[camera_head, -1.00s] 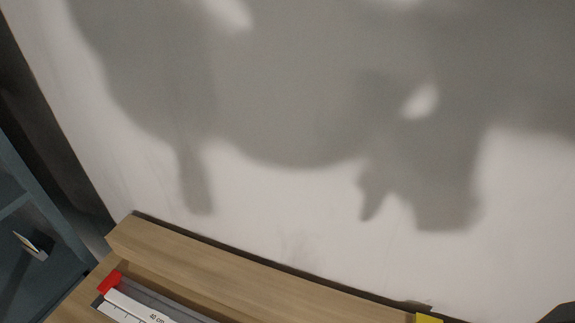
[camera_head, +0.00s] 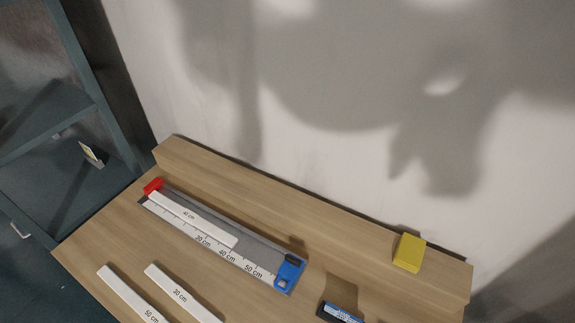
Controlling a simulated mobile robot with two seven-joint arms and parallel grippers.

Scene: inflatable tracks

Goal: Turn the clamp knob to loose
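A grey rail with a white centimetre scale (camera_head: 222,250) lies slanted across the wooden table. A red end stop (camera_head: 153,186) sits at its left end. A blue clamp block (camera_head: 289,273) sits at its right end, with a small dark part (camera_head: 295,259) on top that may be the knob. I cannot tell whether it is tight or loose. A white bar marked 40 cm (camera_head: 193,219) lies along the rail, its left end near the red stop and its right end apart from the blue block. Neither of my grippers is in view.
Two white bars, one marked 20 cm (camera_head: 181,293) and one 50 cm (camera_head: 130,295), lie in front of the rail. A yellow block (camera_head: 409,253) sits on the table's raised back ledge (camera_head: 300,209). A blue-and-black item (camera_head: 340,312) is cut off at the bottom. Metal shelving (camera_head: 50,130) stands left.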

